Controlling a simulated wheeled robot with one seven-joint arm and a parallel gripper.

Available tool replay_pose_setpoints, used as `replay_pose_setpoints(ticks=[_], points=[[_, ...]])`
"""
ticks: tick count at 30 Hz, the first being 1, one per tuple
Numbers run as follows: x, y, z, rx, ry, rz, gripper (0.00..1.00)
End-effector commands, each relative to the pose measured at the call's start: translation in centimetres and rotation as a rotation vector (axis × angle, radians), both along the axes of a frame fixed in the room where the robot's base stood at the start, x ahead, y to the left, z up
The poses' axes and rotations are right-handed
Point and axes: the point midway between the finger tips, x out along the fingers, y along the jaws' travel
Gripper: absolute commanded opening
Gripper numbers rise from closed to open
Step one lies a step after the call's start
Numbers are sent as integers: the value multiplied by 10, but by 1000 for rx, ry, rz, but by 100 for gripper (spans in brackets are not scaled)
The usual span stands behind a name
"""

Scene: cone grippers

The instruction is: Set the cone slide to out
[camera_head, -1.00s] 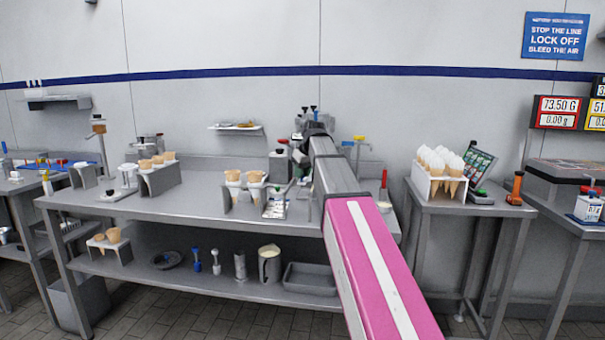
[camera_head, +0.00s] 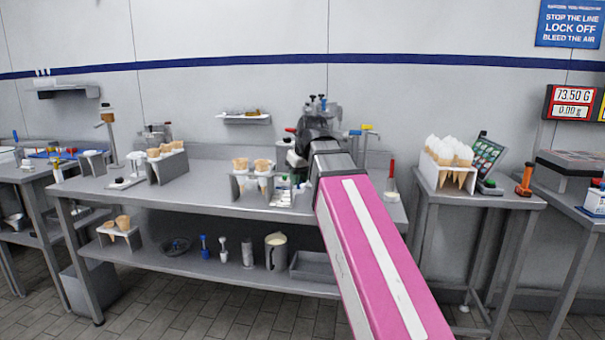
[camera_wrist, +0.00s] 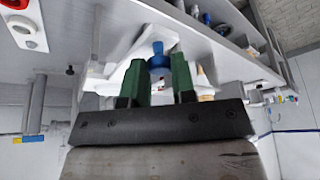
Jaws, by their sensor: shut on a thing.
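My gripper (camera_wrist: 157,72) shows in the wrist view with two green fingers. They are closed on a blue knob (camera_wrist: 158,53) at the front of a pale metal fixture (camera_wrist: 128,48). I cannot tell from its shape whether this is the cone slide's handle or how far the slide is set. In the head view my pink arm reaches over the right part of the steel bench (camera_head: 215,200). My arm hides the gripper and the held knob there.
A holder with several cones (camera_head: 167,165) stands at the bench's left, and another cone holder (camera_head: 240,188) is left of my arm. A red-handled tool (camera_head: 392,178) stands right of it. A white cone rack (camera_head: 436,176) is on the side table. A shelf (camera_head: 246,119) hangs behind.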

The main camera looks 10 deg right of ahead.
Motion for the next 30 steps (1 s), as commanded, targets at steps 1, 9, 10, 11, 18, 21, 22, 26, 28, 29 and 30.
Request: replay_pose_setpoints(ticks=[1, 9, 10, 11, 18, 21, 22, 26, 28, 29, 30], points=[[-6, 1, 0, -1, 0, 0, 0], [-11, 3, 0, 0, 2, 0, 0], [-11, 3, 0, 0, 2, 0, 0], [-11, 3, 0, 1, 3, 1, 0], [-12, 4, 0, 2, 4, 2, 49], [-11, 3, 0, 1, 3, 1, 49], [-11, 3, 0, 1, 3, 1, 49], [-11, 3, 1, 0, 1, 0, 49], [-11, 3, 3, 0, 1, 0, 49], [-12, 3, 4, 0, 0, 0, 49], [-12, 2, 7, 0, 0, 0, 49]])
